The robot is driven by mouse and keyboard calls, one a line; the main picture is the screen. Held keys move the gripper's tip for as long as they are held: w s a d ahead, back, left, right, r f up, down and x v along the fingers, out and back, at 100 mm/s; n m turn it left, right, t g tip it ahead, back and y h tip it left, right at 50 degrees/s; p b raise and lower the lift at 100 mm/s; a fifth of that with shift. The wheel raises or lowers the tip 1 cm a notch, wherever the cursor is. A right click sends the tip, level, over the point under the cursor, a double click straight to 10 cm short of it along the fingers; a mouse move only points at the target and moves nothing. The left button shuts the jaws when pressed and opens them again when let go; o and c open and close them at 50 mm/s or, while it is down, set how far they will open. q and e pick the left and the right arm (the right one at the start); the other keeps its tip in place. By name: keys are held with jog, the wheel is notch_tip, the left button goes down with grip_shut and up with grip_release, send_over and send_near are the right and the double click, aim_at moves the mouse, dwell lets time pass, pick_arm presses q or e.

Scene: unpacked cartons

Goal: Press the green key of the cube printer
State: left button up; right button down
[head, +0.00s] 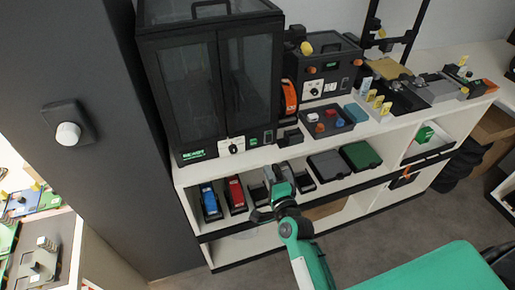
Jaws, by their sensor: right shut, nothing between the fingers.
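A large black cabinet (215,85) with two dark glass doors, both closed, stands on the left end of the white shelf unit. It looks like the cube printer, but its label is too small to read. My left gripper is not in view.
A smaller black machine (325,75) and a grey tray with coloured blocks (325,120) stand right of the cabinet. Blue (211,200) and red (236,193) items lie on the lower shelf. A dark panel with a white knob (68,133) rises at left. Floor is clear in front.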

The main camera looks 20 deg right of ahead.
aim_at(255, 143)
jog(key=w+p, duration=0.2)
jog(key=w, duration=0.8)
jog(key=shift+w+a, duration=0.15)
jog(key=shift+w, duration=0.15)
jog(key=shift+w, duration=0.1)
